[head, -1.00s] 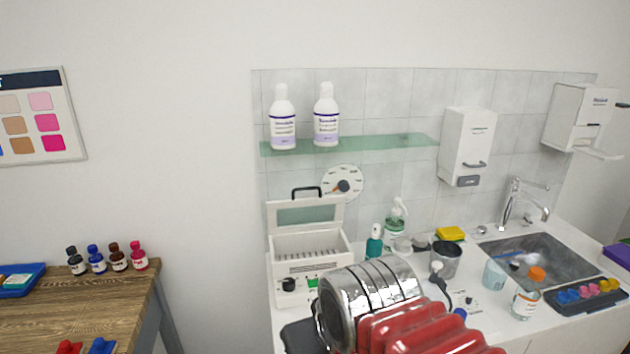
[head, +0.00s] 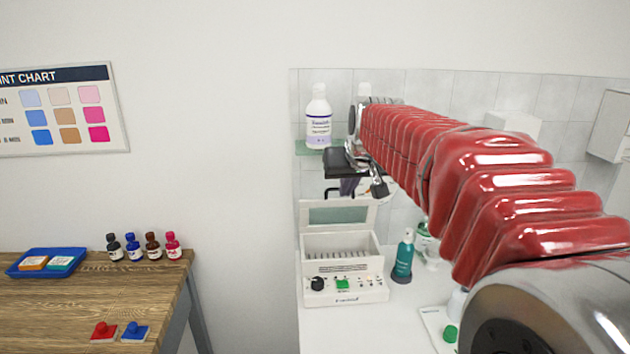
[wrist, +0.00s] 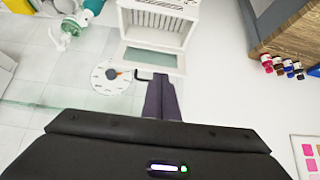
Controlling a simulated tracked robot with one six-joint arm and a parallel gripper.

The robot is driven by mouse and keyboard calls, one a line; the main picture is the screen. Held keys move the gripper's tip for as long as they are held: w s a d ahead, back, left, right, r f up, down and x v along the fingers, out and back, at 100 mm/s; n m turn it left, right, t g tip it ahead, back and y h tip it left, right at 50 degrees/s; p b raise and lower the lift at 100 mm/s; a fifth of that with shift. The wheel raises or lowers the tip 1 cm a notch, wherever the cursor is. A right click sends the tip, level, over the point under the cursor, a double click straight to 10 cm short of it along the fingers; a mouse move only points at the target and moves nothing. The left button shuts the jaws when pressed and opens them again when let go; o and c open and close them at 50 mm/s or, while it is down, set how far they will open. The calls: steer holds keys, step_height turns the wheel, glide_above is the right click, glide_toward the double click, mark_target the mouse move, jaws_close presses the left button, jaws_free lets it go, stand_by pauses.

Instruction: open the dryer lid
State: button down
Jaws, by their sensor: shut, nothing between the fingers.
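The dryer (head: 343,270) is a white box on the counter, its slotted inside showing. Its lid (head: 368,218), a white frame with a greenish window, stands raised at the back, so the dryer is open. The black lid handle (head: 327,192) is at the lid's top edge. In the wrist view the dryer (wrist: 160,35) appears upside down, with the lid (wrist: 152,58) and handle (wrist: 143,74) just beyond my fingers. My gripper (head: 349,190) is shut and empty, pointing down close by the handle. I cannot tell whether it touches the handle.
A white bottle (head: 318,120) stands on the glass shelf (head: 308,149) beside my arm. A teal bottle (head: 403,258) stands right of the dryer. A round dial (wrist: 110,78) is on the tiles. A wooden table (head: 90,290) with ink bottles is at left. My arm hides the sink side.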

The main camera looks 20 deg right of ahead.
steer(key=w+d, duration=0.6)
steer(key=w, duration=0.3)
steer(key=shift+w+d+r+m+t+h, duration=0.2)
steer(key=shift+w+d+m+t+h, duration=0.1)
steer(key=shift+w, duration=0.1)
steer(key=shift+w+f, duration=0.1)
steer(key=shift+x, duration=4.85)
